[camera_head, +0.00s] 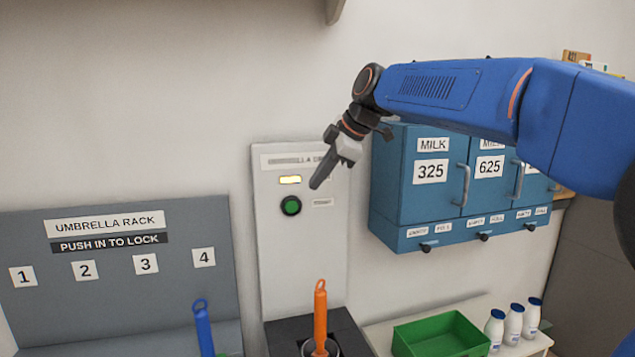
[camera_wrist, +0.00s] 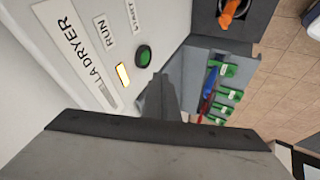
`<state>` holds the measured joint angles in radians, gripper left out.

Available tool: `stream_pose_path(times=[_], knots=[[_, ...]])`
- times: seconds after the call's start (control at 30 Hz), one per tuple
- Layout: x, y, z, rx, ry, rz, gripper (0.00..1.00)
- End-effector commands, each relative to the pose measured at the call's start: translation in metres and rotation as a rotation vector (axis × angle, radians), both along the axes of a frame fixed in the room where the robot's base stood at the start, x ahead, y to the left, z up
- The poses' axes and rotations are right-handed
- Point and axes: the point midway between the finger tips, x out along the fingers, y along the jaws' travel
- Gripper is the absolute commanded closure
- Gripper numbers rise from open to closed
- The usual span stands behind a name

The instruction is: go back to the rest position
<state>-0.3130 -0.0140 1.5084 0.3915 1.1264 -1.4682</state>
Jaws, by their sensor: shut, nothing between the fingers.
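My gripper (camera_head: 317,182) is shut and empty, its fingertips pointing down-left in front of the white umbrella dryer panel (camera_head: 272,240). In the head view the fingertips are just up and to the right of the green round button (camera_head: 291,205). In the wrist view my gripper (camera_wrist: 158,86) shows close to the button (camera_wrist: 143,55); I cannot tell the exact gap. The lamp (camera_head: 290,180) above the button glows yellow. It also glows in the wrist view (camera_wrist: 123,75). My blue arm reaches in from the right.
An orange umbrella (camera_head: 320,305) stands in the dryer's dark base. A grey umbrella rack (camera_head: 130,262) with a blue umbrella (camera_head: 202,325) is at left. Blue milk cabinets (camera_head: 412,190) hang at right behind my arm. A green tray (camera_head: 440,337) and white bottles (camera_head: 514,325) stand below.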

Motion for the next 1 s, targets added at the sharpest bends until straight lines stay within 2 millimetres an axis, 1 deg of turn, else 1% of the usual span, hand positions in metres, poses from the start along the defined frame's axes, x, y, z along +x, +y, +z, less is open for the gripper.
stream_pose_path(times=[0.07,0.17,0.27,0.4,0.47,0.6,0.77,0.9,0.97,1.0], knots=[[-0.006,-0.007,-0.002,0.001,0.008,-0.023,1.00],[-0.021,-0.026,-0.009,0.007,0.040,-0.097,1.00],[-0.046,-0.055,-0.022,0.019,0.086,-0.215,1.00],[-0.086,-0.097,-0.048,0.040,0.156,-0.404,1.00],[-0.104,-0.114,-0.060,0.051,0.183,-0.484,1.00],[-0.147,-0.152,-0.090,0.079,0.240,-0.672,1.00],[-0.199,-0.189,-0.130,0.114,0.295,-0.885,1.00],[-0.244,-0.219,-0.169,0.150,0.336,-1.071,1.00],[-0.263,-0.230,-0.186,0.167,0.350,-1.151,1.00],[-0.276,-0.237,-0.198,0.180,0.358,-1.204,1.00]])
